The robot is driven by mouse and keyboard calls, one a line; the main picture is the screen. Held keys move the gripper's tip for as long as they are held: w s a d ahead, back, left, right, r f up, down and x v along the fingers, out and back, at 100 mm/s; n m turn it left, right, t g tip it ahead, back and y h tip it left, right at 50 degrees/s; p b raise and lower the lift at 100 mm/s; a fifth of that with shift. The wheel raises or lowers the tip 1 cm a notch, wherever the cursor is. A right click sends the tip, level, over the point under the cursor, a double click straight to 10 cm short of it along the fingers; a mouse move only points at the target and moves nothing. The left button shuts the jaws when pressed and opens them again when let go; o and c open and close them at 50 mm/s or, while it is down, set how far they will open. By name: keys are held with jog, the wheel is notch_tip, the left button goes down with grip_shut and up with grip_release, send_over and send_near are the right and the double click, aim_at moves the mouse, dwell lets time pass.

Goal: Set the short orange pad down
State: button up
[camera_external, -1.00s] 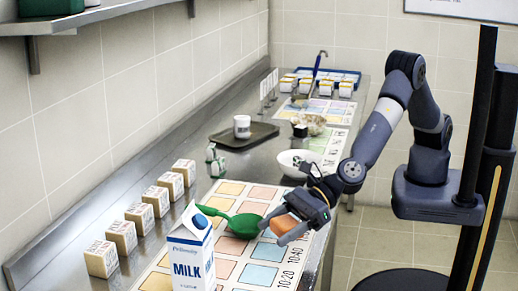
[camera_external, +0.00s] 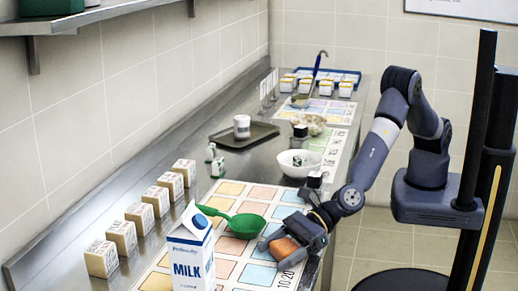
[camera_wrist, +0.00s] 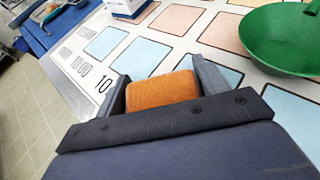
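The short orange pad (camera_external: 285,246) is between the fingers of my gripper (camera_external: 279,246), low over the near right part of the printed mat (camera_external: 232,189). In the wrist view the orange pad (camera_wrist: 162,89) fills the space between the two fingers of my gripper (camera_wrist: 160,88), which sit against its sides. The pad's lower side is hidden, so I cannot tell whether it touches the mat. Blue squares of the mat (camera_wrist: 150,57) show just beyond it.
A green scoop (camera_external: 247,225) lies on the mat left of my gripper. A milk carton (camera_external: 190,255) stands at the front. A white bowl (camera_external: 298,163) is farther back. Blue squares near the gripper are bare.

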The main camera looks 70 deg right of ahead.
jog(key=o, duration=0.3)
jog(key=shift+r, duration=0.2)
jog(key=b+v, duration=0.2)
jog(key=v, duration=1)
jog(key=shift+f, duration=0.1)
jog(key=shift+w, duration=0.1)
jog(key=p+x, duration=0.2)
jog(key=x, duration=0.9)
jog(key=shift+w+a+f, duration=0.1)
jog(key=shift+w+a, duration=0.05)
jog(key=shift+a, duration=0.1)
jog(key=shift+w+f, duration=0.1)
jog(key=shift+f, duration=0.2)
jog(key=shift+r, duration=0.25)
